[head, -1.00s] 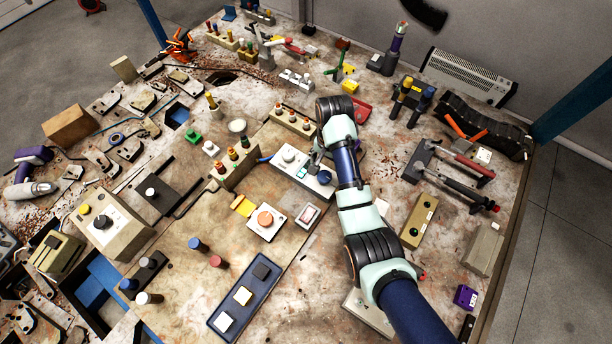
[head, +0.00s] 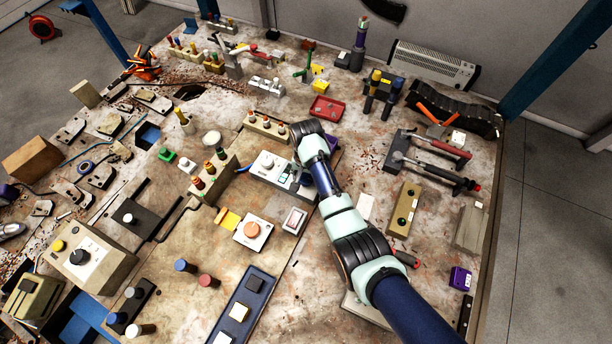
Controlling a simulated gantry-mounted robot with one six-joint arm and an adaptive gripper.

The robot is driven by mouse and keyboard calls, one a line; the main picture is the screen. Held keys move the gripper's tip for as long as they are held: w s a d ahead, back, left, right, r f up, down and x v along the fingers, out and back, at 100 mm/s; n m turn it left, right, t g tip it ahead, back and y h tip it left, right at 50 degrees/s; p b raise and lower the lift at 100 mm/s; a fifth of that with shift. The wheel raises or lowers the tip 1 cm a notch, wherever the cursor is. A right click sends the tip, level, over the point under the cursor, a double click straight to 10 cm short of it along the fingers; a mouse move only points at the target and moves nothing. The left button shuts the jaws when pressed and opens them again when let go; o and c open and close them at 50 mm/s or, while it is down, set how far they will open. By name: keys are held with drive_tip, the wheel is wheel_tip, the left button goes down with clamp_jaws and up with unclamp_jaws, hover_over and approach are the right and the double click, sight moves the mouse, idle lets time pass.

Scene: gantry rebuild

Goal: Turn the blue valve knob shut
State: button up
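My gripper (head: 292,180) points down at the right end of a pale box (head: 258,172) near the middle of the bench. The box has a round white knob (head: 267,160) on top and a small blue patch near my fingers. The fingers are small and partly covered by my wrist, so I cannot tell their opening or whether they touch anything. I cannot clearly make out a blue valve knob; it may be hidden by my gripper. Blue-capped posts stand apart, at the left front (head: 181,266) and farther left (head: 117,318).
A red tray (head: 327,108) lies just behind my wrist. A row of orange-topped posts (head: 209,170) is left of the box. A white switch (head: 294,220) and a big orange button (head: 252,230) are in front.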

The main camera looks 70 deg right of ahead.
drive_tip(key=c, duration=0.7)
drive_tip(key=shift+r+n+p, duration=0.1)
drive_tip(key=shift+n+p, duration=0.2)
drive_tip(key=n+p, duration=0.1)
drive_tip(key=n, duration=0.1)
drive_tip(key=shift+n+p, duration=0.35)
drive_tip(key=shift+n, duration=0.05)
drive_tip(key=n+p, duration=0.2)
drive_tip(key=n, duration=0.3)
drive_tip(key=n+p, duration=0.1)
drive_tip(key=n, duration=0.4)
drive_tip(key=shift+d, duration=0.1)
drive_tip(key=shift+n, duration=2.2)
drive_tip(key=o, duration=1.1)
